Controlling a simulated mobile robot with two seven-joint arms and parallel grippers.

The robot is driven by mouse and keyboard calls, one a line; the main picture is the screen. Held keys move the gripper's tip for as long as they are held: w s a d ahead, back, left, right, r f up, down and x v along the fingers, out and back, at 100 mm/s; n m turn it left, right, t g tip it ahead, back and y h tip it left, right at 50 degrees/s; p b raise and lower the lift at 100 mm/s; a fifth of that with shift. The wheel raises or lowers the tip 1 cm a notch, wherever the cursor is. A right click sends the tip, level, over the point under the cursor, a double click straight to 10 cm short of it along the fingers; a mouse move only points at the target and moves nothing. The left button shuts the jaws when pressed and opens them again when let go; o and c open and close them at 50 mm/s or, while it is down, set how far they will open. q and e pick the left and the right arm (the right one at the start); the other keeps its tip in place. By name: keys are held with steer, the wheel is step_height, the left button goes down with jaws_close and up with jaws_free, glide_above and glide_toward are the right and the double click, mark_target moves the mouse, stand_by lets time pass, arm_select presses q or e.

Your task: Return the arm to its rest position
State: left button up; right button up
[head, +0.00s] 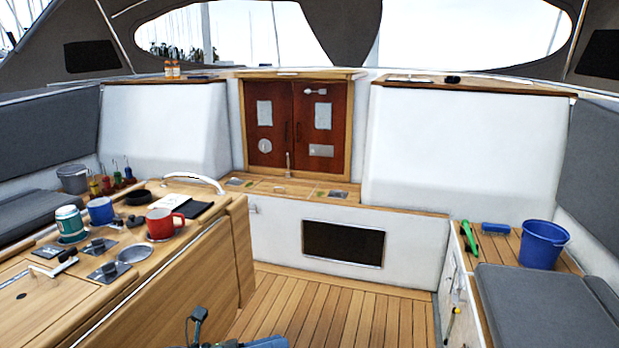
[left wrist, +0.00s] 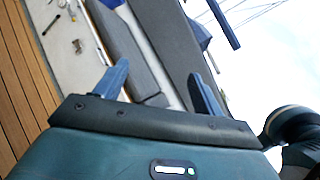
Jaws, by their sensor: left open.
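My left gripper (head: 205,328) shows at the bottom edge of the head view, low over the cockpit floor and right of the wooden table; most of the arm is cut off by the frame. In the left wrist view the left gripper (left wrist: 159,80) has its two blue fingers wide apart with nothing between them. It is clear of the table and its objects. My right gripper is in neither view.
A blue bucket (head: 541,244) stands on the right bench. The teak floor (head: 335,303) is clear.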

arm_select(q)
steer(key=s+a+f+m+t+y, duration=0.2)
steer(key=s+f+m+y, duration=0.5)
steer(key=m, duration=0.9)
steer(key=s+a+f+m+t+y, duration=0.2)
steer(key=s+a+f+m+y, duration=0.3)
steer(key=s+m, duration=0.8)
step_height(320, 180, down, 4)
steer(key=m+y, duration=0.2)
steer(key=m, duration=0.2)
steer(key=shift+s+f+m+t, duration=0.25)
steer(key=shift+s+m+t, duration=0.05)
steer(key=shift+s, duration=0.05)
